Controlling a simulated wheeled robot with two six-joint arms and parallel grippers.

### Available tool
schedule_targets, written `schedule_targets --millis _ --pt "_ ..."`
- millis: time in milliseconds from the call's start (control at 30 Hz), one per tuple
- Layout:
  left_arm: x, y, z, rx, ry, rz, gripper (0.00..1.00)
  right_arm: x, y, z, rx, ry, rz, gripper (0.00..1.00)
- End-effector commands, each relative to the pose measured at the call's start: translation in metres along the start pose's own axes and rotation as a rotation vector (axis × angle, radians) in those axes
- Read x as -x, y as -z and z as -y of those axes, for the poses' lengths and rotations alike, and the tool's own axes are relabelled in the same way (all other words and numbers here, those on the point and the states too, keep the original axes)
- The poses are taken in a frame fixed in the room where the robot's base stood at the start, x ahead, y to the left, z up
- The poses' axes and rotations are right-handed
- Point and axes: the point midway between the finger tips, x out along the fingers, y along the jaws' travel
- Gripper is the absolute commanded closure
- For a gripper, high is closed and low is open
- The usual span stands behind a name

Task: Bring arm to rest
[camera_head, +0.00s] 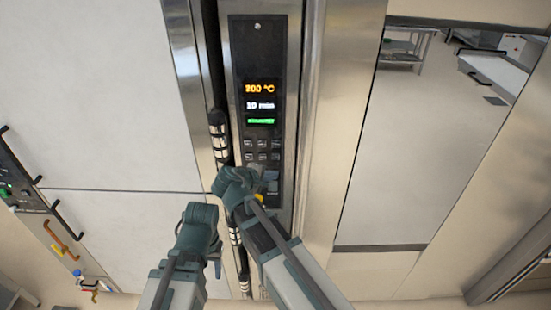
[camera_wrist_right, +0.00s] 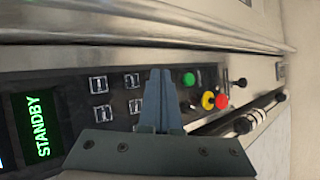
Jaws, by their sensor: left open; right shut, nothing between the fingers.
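My right gripper (camera_wrist_right: 160,75) is shut with nothing between its fingers. Its fingertips lie in front of the oven control panel (camera_wrist_right: 70,83), between the keypad and the round buttons; I cannot tell whether they touch it. In the head view my right arm (camera_head: 238,188) reaches up to the lower part of the panel (camera_head: 262,65) and hides part of it. My left arm (camera_head: 197,232) is bent at the lower middle, apart from the oven front. The left gripper (camera_head: 217,268) is small and partly hidden beside its arm; it is open.
The panel display (camera_head: 260,103) shows 200 °C, 10 min and a green bar; it reads STANDBY in the wrist view. A green button (camera_wrist_right: 188,79) and a red-and-yellow button (camera_wrist_right: 214,100) sit by my fingers. A dark vertical handle (camera_head: 218,138) runs left of the panel. Open floor (camera_head: 420,130) shows at right.

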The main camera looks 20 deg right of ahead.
Motion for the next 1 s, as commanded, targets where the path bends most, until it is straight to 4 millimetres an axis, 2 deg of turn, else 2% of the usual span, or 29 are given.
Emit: schedule_targets --millis 167,267,367,433,600,800,967,1000 --pt "0.0 0.0 0.0 0.0 0.0 0.0 0.5 0.0 0.0 0.0 -0.001 0.001 0.0 1.0" --pt "0.0 0.0 0.0 0.0 0.0 0.0 0.5 -0.004 -0.009 0.007 -0.034 0.039 0.009 1.0" --pt "0.0 0.0 0.0 0.0 0.0 0.0 0.5 -0.011 -0.031 0.03 -0.139 0.163 0.037 1.0" --pt "0.0 0.0 0.0 0.0 0.0 0.0 0.5 -0.014 -0.051 0.054 -0.247 0.291 0.066 1.0" --pt "0.0 0.0 0.0 0.0 0.0 0.0 0.5 -0.007 -0.08 0.102 -0.475 0.564 0.133 1.0" --pt "0.0 0.0 0.0 0.0 0.0 0.0 0.5 0.012 -0.095 0.136 -0.656 0.795 0.191 1.0" --pt "0.0 0.0 0.0 0.0 0.0 0.0 0.5 0.032 -0.102 0.153 -0.775 0.959 0.23 1.0" --pt "-0.011 0.001 -0.001 0.0 0.0 0.0 0.5 0.03 -0.097 0.166 -0.769 0.971 0.231 1.0"
